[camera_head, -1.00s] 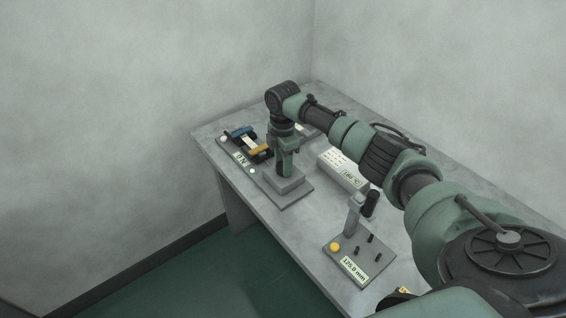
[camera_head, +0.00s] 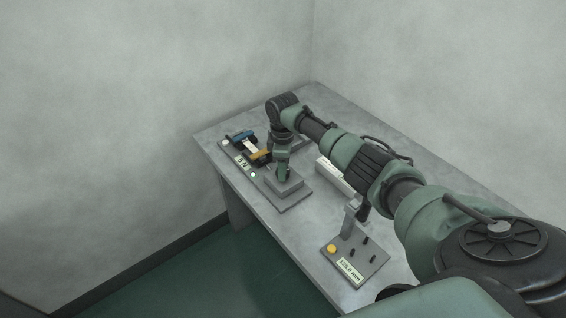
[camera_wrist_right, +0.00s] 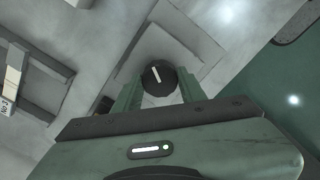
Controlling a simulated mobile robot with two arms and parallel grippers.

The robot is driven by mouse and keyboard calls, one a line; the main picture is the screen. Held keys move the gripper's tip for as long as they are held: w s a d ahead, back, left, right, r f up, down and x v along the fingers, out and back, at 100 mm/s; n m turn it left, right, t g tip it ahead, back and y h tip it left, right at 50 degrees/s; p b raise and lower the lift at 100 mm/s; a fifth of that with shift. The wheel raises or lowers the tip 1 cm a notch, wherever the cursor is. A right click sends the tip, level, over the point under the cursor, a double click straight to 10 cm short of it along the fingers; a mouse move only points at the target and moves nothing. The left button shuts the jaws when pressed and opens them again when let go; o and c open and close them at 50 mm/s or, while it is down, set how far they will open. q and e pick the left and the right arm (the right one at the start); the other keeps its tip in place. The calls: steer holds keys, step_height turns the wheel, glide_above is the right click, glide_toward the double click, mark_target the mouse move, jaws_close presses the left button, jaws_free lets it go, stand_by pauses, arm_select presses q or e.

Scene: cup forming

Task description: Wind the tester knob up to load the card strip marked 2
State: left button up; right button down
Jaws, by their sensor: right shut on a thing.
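My right gripper (camera_head: 284,174) points down over the block, shut on the tester knob. The black knob (camera_wrist_right: 159,77) with a white mark sits between the fingers in the right wrist view; the head view hides it. The display (camera_head: 242,162) shows small figures, perhaps 3 N. My left gripper is out of view.
A gauge stand (camera_head: 352,262) with a yellow button (camera_head: 331,249) and a millimetre display stands nearer on the bench. A white box (camera_head: 329,174) is partly hidden behind my right arm. Walls rise behind the bench (camera_head: 300,222).

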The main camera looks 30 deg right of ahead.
steer(key=m+p, duration=0.2)
steer(key=m, duration=0.1)
steer(key=shift+r+m, duration=0.15)
steer(key=shift+m, duration=0.25)
steer(key=m+p, duration=0.1)
steer(key=m, duration=0.2)
steer(key=shift+m+p, duration=0.3)
steer(key=shift+p, duration=0.1)
steer(key=m+p, duration=0.1)
steer(key=m, duration=0.2)
steer(key=shift+w+m, duration=0.1)
steer(key=shift+m, duration=0.2)
steer(key=shift+m+p, duration=0.7)
steer(key=shift+m, duration=1.1)
steer(key=c, duration=0.8)
jaws_free()
